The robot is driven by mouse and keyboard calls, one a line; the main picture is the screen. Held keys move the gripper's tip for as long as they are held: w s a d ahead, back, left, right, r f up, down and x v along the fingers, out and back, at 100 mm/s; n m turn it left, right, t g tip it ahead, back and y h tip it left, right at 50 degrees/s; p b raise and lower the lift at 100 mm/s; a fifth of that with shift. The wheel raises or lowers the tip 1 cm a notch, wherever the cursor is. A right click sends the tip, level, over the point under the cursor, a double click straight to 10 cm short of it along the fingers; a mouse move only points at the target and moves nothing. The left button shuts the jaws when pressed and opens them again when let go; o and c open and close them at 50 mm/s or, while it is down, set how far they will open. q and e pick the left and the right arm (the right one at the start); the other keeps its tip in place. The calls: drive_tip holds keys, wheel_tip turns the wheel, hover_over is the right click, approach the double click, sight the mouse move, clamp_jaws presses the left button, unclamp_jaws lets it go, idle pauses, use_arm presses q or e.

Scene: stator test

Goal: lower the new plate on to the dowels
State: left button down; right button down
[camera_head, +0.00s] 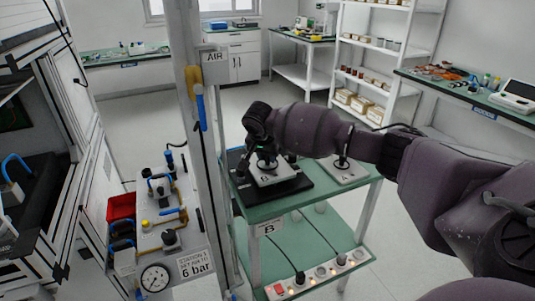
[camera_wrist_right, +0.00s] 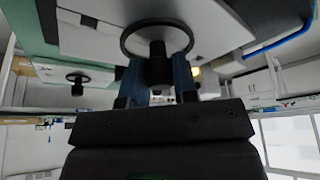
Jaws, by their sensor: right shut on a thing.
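My right gripper (camera_head: 262,160) reaches in from the right over the green cart and points down at a pale grey plate (camera_head: 279,179). In the right wrist view its blue-tipped fingers (camera_wrist_right: 157,78) are shut on the black knob of that plate (camera_wrist_right: 218,30), inside a dark ring. The plate is over a black base (camera_head: 298,191). I cannot tell whether it rests on the base or hangs just above it. The dowels cannot be made out. A second pale plate marked A (camera_head: 351,178), with a black knob, lies on the cart to the right. My left gripper is not in view.
The green cart (camera_head: 262,217) carries a B label and a lit power strip (camera_head: 320,272) on its lower shelf. A post with an AIR sign (camera_head: 214,57) stands close on the left, beside a 6 bar valve panel (camera_head: 195,264). Shelves stand behind.

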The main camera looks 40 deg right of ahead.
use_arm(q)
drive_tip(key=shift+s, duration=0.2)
use_arm(e)
drive_tip(key=shift+f, duration=0.1)
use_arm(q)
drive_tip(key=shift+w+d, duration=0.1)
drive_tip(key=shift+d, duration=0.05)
use_arm(e)
drive_tip(key=shift+f, duration=0.3)
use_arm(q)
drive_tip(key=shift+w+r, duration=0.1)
use_arm(e)
drive_tip(key=shift+f, duration=0.1)
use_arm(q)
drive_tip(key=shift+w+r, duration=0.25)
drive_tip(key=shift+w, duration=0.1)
use_arm(e)
drive_tip(key=shift+f, duration=0.1)
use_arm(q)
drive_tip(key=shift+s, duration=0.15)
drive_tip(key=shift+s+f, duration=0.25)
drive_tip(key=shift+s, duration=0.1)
use_arm(e)
drive_tip(key=shift+f, duration=0.2)
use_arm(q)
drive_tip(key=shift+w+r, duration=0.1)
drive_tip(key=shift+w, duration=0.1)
use_arm(e)
drive_tip(key=shift+f, duration=0.2)
